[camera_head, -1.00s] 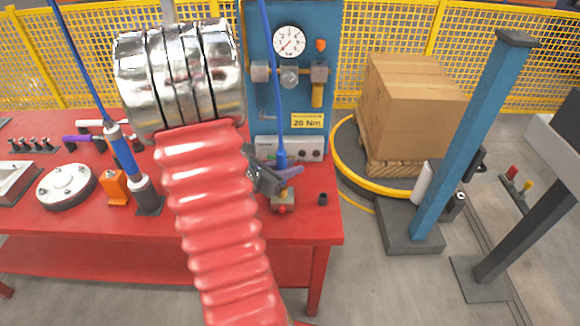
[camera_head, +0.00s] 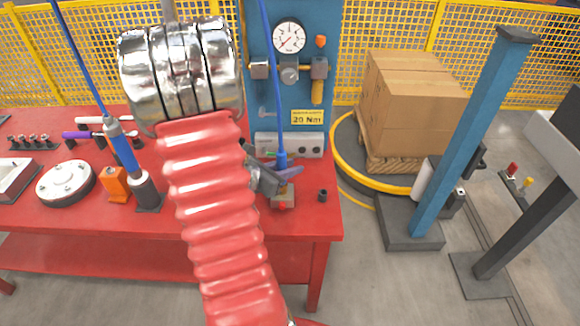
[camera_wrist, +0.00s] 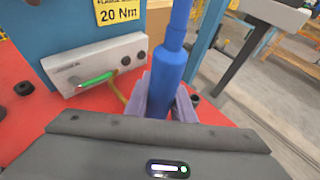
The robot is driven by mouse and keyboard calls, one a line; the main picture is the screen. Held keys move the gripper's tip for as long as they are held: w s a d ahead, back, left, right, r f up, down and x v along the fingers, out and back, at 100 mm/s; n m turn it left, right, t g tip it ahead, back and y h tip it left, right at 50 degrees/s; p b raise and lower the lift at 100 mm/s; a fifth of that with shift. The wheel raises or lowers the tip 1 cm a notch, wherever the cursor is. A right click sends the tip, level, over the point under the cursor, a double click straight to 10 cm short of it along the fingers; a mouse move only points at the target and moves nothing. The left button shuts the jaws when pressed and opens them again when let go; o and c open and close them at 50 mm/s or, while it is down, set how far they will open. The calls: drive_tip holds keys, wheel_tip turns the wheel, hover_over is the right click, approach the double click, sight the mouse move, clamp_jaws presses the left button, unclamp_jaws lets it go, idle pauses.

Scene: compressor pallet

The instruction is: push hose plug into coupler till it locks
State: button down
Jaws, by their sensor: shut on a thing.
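The blue hose plug (camera_head: 282,159) hangs upright at the end of a blue hose in the head view. My gripper (camera_head: 280,174) is shut on it, low over the right part of the red bench. In the wrist view the plug (camera_wrist: 166,88) stands between my purple-grey fingers (camera_wrist: 160,103). A small metal block with a red part (camera_head: 283,197), apparently the coupler, sits on the bench just below my gripper. The plug's lower tip and the coupler's mouth are hidden by the fingers, so I cannot tell whether they touch.
The blue panel (camera_head: 258,95) with gauge and valves rises behind. A small black cylinder (camera_head: 323,195) is right of the coupler. A blue-handled tool (camera_head: 124,155) stands left of my red arm.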

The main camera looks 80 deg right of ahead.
drive_tip(key=c, duration=1.4)
unclamp_jaws()
drive_tip(key=shift+c, duration=0.2)
drive_tip(key=v, duration=1.3)
drive_tip(key=shift+w+a, duration=0.2)
drive_tip(key=shift+a, duration=0.1)
drive_tip(key=shift+r, duration=0.1)
